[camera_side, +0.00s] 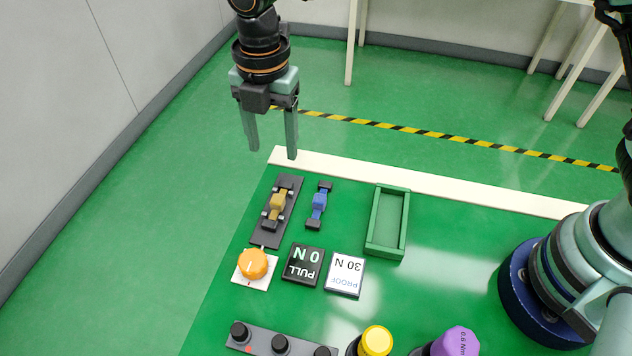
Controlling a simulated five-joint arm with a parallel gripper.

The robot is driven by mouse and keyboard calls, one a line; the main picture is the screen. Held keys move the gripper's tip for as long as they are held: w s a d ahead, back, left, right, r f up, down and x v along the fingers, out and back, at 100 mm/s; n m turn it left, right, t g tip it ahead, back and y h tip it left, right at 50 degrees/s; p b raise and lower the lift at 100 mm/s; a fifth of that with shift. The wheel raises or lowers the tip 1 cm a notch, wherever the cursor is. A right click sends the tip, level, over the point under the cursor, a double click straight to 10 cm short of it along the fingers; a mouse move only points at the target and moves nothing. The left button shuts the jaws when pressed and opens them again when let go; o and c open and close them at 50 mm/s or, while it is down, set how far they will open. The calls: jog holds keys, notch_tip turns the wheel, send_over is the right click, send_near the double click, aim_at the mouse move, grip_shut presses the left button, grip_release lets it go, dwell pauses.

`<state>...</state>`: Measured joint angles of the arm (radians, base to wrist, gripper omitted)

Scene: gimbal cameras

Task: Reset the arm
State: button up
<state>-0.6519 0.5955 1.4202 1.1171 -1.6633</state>
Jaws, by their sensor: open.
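My gripper (272,154) hangs at the upper left, its two grey-green fingers pointing down. It is open, with nothing between the fingers. The fingertips appear near the far left corner of the green work table (440,275), above the dark fixture in the picture. How high they are over the surface cannot be told from this one view.
A dark fixture with a yellow part (278,202), a blue part (319,204), a green tray (368,222), an orange knob (253,263) and two label plates (303,265) occupy the left side. Yellow (377,341) and purple (459,341) knobs stand in front. The table's middle right is clear.

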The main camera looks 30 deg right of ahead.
jog(key=s+d+r+m+t, duration=0.1)
jog(key=d+r+m, duration=0.45)
jog(key=d, duration=0.25)
jog(key=d+r+m+t, duration=0.1)
jog(key=d+r+m, duration=0.4)
jog(key=d+m, duration=0.25)
jog(key=s+d+m+t, duration=0.3)
jog(key=s+d+m, duration=0.6)
jog(key=d+m, duration=0.4)
jog(key=shift+s+d+r+m, duration=0.2)
jog(key=shift+d+m, duration=0.1)
jog(key=shift+d, duration=0.3)
